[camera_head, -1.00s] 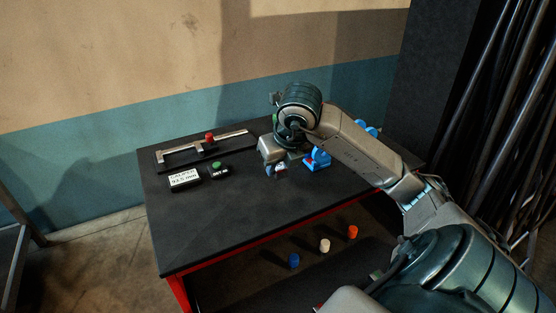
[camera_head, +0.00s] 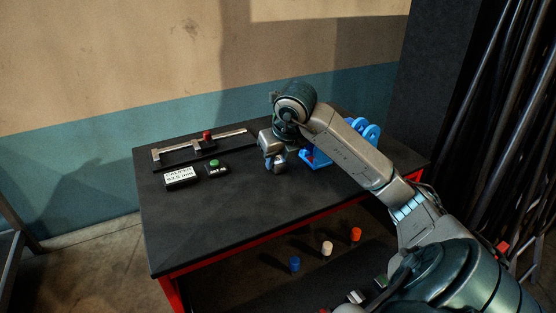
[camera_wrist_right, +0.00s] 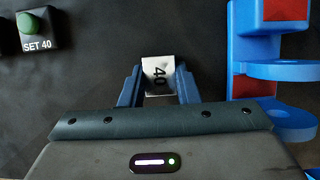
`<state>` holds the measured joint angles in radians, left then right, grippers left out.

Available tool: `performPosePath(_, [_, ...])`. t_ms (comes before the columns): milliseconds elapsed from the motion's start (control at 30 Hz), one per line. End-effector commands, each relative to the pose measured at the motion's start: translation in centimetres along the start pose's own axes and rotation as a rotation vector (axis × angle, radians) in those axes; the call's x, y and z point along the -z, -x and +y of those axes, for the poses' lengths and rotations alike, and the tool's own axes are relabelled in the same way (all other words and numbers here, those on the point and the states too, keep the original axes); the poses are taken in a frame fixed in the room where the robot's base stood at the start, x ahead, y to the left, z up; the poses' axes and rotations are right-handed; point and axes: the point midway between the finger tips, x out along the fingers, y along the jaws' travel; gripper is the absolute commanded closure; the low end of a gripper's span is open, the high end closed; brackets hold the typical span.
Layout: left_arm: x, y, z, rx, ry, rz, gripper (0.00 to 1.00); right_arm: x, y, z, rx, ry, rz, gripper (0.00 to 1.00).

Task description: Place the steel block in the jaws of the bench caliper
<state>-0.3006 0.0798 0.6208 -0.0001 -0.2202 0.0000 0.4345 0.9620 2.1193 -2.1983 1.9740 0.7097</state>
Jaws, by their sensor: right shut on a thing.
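The steel block (camera_wrist_right: 158,74), marked 40, is between the fingers of my right gripper (camera_wrist_right: 158,88) in the right wrist view. The gripper is shut on it. In the head view my right gripper (camera_head: 275,163) is over the table, to the right of the bench caliper; the block is hard to make out there. The bench caliper (camera_head: 182,153) lies near the table's back edge, with a red knob on its slider and its jaws toward the left end. My left gripper is not in view.
A green button box (camera_head: 216,168), labelled SET 40 in the wrist view (camera_wrist_right: 36,30), and a display (camera_head: 180,178) stand before the caliper. A blue holder (camera_head: 312,157) is right of my gripper. Blue, white and orange cylinders (camera_head: 327,248) sit below. The table's front left is clear.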

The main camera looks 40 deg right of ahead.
Motion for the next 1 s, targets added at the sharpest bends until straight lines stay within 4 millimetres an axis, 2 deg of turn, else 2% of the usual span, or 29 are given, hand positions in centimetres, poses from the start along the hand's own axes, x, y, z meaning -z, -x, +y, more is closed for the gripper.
performPosePath(133, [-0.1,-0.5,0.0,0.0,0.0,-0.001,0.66,0.2,-0.4,0.0,0.0,0.0,-0.001,1.0])
performPosePath(167, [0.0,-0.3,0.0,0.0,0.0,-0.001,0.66,0.1,-0.3,0.0,0.0,0.0,0.0,0.67])
performPosePath(267, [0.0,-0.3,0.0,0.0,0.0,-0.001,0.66,0.1,-0.3,0.0,0.0,0.0,0.0,0.49])
performPosePath(533, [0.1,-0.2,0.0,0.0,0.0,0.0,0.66,0.1,-0.2,0.0,0.0,0.0,0.0,0.49])
performPosePath(667, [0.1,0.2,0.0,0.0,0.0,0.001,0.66,-0.1,0.5,0.0,0.0,0.0,-0.001,0.49])
performPosePath(800, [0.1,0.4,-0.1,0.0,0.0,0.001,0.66,-0.1,3.0,0.0,0.0,0.001,-0.004,0.49])
performPosePath(900, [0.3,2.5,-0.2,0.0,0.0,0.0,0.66,-0.3,5.6,-0.1,0.003,0.002,-0.002,0.49])
performPosePath(1000, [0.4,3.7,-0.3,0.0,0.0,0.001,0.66,-0.3,7.8,-0.1,0.003,0.002,-0.003,0.49])
